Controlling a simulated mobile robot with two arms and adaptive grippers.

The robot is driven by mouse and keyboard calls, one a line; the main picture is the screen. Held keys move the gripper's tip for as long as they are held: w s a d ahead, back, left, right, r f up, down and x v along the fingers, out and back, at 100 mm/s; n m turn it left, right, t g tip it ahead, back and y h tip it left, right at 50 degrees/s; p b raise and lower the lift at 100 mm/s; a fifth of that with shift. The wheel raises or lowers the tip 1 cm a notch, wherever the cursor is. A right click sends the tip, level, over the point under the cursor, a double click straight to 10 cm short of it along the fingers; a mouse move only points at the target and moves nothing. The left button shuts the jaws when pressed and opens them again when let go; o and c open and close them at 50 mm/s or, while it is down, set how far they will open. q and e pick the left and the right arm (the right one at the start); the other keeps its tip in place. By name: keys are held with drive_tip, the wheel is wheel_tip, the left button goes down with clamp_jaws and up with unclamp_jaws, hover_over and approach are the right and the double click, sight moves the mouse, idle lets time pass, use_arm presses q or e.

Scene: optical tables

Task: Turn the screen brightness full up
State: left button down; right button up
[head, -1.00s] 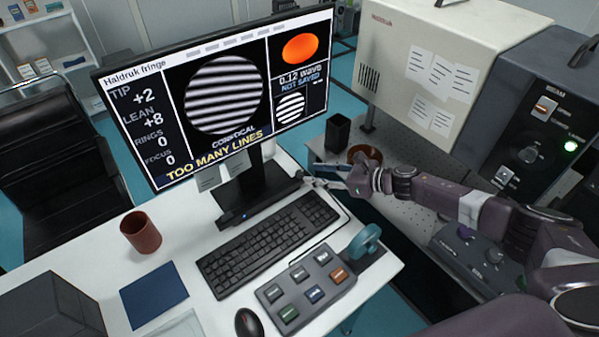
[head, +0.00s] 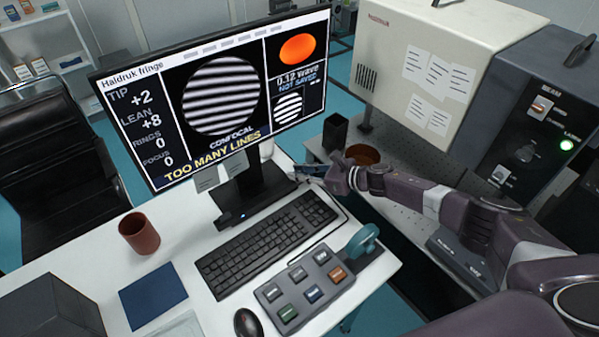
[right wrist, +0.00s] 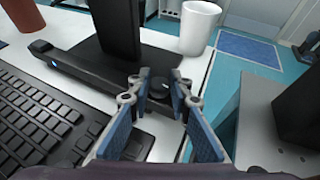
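The screen (head: 222,97) is lit and shows striped circles, readings and the words "TOO MANY LINES". A dark bar lies at the foot of its stand, and in the right wrist view this bar (right wrist: 75,66) has a small blue light at its left. A dark round knob (right wrist: 160,88) sits at the bar's right end. My right gripper (right wrist: 159,76) is open, with one blue-padded finger on either side of the knob; I cannot tell whether they touch it. In the head view my right gripper (head: 308,171) hides the knob. My left gripper is out of view.
A keyboard (head: 268,243) and a button box (head: 304,289) lie in front of the stand. A white cup (right wrist: 200,27) stands just beyond the knob. A brown cup (head: 139,232) is at the left. A bench with an instrument (head: 530,130) stands at the right.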

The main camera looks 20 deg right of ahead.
clamp_jaws()
